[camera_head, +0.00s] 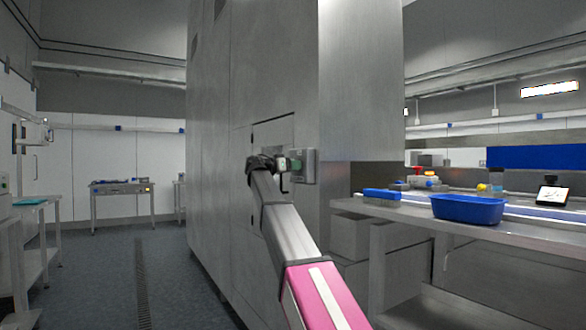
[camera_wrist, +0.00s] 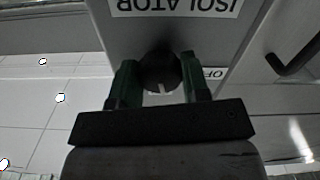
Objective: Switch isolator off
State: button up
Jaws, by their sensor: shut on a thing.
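The isolator (camera_wrist: 200,40) is a grey box with an upside-down "ISOLATOR" label in the wrist view. In the head view the grey isolator box (camera_head: 308,166) sticks out from the side of the tall metal cabinet. Its dark round knob (camera_wrist: 160,70) sits between the green fingers of my gripper (camera_wrist: 158,82), which is shut on it. A pale mark shows on the knob's lower edge. A small label reading "OF", partly hidden by the right finger, is beside it. In the head view my gripper (camera_head: 287,166) reaches the box; the knob is hidden there.
The tall metal cabinet (camera_head: 225,130) fills the middle. A dark handle (camera_wrist: 293,55) is right of the isolator in the wrist view. On the right, a steel bench (camera_head: 400,212) bears a blue tub (camera_head: 468,208) and a small screen (camera_head: 552,195). The floor (camera_head: 165,265) at left is clear.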

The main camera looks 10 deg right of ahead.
jog(key=n, duration=1.1)
jog(key=shift+n, duration=0.4)
dwell(0.3)
jog(key=o, duration=0.9)
jog(key=v, duration=1.1)
jog(key=shift+f, duration=0.1)
